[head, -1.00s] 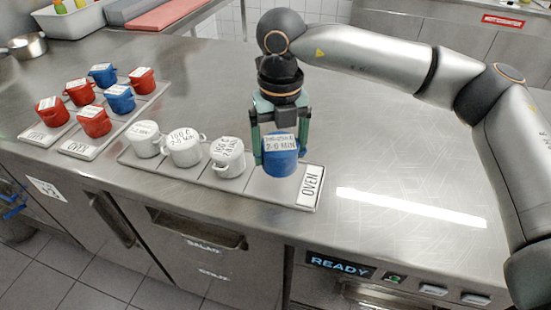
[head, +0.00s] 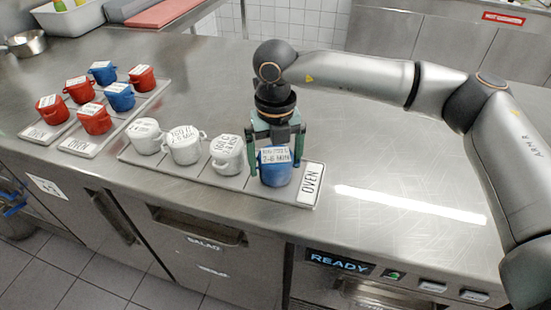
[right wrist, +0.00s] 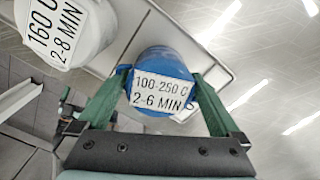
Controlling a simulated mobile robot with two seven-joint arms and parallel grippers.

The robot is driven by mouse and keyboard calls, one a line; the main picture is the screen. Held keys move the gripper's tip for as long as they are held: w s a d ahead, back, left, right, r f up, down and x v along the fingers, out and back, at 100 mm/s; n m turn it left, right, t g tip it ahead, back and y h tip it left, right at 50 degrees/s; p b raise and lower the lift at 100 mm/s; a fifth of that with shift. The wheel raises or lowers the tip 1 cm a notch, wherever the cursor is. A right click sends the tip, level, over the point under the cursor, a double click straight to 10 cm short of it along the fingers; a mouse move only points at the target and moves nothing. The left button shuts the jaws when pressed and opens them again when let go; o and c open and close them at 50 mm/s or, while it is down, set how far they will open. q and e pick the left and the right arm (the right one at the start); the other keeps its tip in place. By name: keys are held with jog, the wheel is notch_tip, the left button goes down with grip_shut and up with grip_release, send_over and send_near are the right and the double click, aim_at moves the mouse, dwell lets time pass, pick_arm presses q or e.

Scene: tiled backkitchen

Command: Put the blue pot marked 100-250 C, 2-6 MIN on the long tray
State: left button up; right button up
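The blue pot (head: 275,172) has a white label, which reads 100-250 C, 2-6 MIN in the right wrist view (right wrist: 160,62). My right gripper (head: 275,158) is around it from above, one finger on each side, and appears shut on it. The pot is upright over the right end of the long tray (head: 240,180), beside the OVEN plate (head: 311,185). It looks at or very near the tray surface; I cannot tell if it touches. Three white pots (head: 146,137), (head: 184,146), (head: 227,155) stand on the tray to its left. My left gripper is not in view.
Two shorter trays (head: 83,148), (head: 42,133) at the left hold red pots (head: 94,119) and blue pots (head: 119,97). A metal pan (head: 27,43) and a white bin (head: 75,20) stand behind. The counter right of the long tray is clear.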

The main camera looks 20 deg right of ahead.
aim_at(275, 155)
jog(key=shift+r, duration=0.45)
notch_tip(275, 155, up, 12)
jog(key=shift+f, duration=0.25)
dwell(0.4)
